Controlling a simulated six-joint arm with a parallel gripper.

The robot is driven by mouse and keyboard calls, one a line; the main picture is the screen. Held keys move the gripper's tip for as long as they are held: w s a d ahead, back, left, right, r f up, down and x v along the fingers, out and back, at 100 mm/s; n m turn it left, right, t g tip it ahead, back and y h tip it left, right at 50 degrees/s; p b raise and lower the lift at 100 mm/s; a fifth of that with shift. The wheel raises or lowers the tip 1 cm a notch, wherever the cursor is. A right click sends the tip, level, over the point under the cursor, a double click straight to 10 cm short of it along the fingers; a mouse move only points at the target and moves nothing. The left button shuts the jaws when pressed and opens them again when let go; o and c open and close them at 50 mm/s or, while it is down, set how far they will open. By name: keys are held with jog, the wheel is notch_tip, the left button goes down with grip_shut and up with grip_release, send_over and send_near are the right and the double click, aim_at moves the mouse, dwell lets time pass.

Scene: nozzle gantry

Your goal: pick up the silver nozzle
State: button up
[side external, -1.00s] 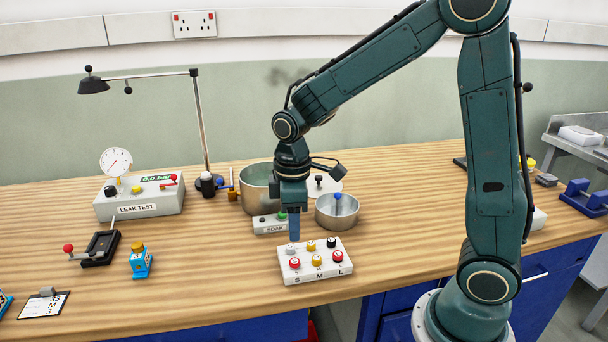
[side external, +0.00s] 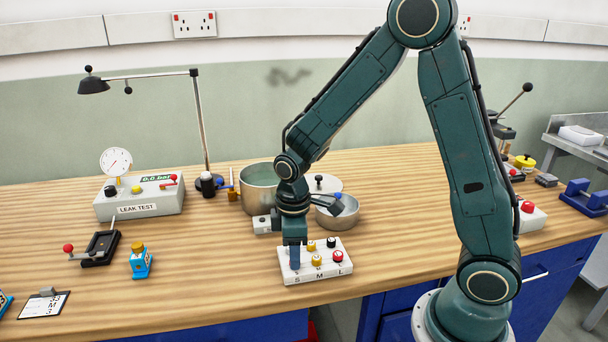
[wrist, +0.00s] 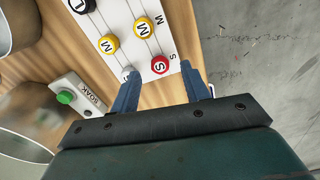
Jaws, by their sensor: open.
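The white nozzle rack (side external: 308,279), marked S, M and L, stands near the front edge of the bench. My gripper (side external: 295,264) is low over its S end, pointing down, and hides that end in the side view. In the wrist view my gripper (wrist: 161,71) has its two blue fingers apart, with nothing held. The silver nozzle (wrist: 129,71) shows small and grey at the left fingertip, partly hidden; I cannot tell whether they touch. A red S nozzle (wrist: 160,65) sits between the fingertips. Yellow nozzles (wrist: 109,43) and a black one (wrist: 82,5) are farther along.
Behind the rack are a large metal pot (side external: 258,190), a smaller metal bowl (side external: 340,212) and the SOAK box, whose green button (wrist: 65,97) shows in the wrist view. The LEAK TEST box (side external: 138,207) and a blue bottle (side external: 140,263) stand left.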

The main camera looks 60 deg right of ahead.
jog(key=shift+f, duration=1.2)
grip_shut()
